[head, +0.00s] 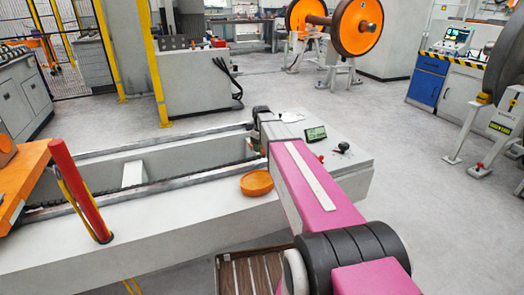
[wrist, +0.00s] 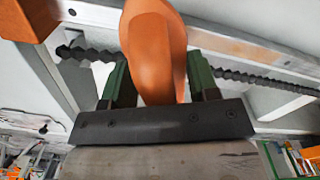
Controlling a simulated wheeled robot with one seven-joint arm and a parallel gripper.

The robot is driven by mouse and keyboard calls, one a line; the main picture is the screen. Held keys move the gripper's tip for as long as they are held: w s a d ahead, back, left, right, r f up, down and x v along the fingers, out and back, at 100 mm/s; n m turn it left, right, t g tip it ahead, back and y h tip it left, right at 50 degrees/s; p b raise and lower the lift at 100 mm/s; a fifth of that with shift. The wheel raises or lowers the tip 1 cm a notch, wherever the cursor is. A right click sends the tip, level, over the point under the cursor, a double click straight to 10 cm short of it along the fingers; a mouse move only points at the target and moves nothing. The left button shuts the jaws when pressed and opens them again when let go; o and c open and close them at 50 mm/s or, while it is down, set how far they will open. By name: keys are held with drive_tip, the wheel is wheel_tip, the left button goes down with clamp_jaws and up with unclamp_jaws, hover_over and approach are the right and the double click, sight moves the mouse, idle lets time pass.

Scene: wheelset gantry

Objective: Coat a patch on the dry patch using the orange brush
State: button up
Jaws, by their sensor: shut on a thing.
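My gripper (wrist: 159,82) shows in the wrist view with its two green fingers shut on an orange, rounded piece, the orange brush (wrist: 153,45). The brush's bristles are not visible. In the wrist view the brush is in front of a pale metal rail and a dark chain. In the head view my pink arm reaches over the grey machine bed, and I cannot make out the fingers or the brush there. I cannot pick out the dry patch for certain in either view.
An orange round dish (head: 257,183) sits on the near ledge of the grey bed (head: 200,215), left of my arm. A red post (head: 78,190) stands farther left, beside an orange block (head: 22,172). A small display (head: 315,134) is on the bed's right end.

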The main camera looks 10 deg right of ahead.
drive_tip(key=shift+r, duration=1.55)
drive_tip(key=shift+d, duration=0.1)
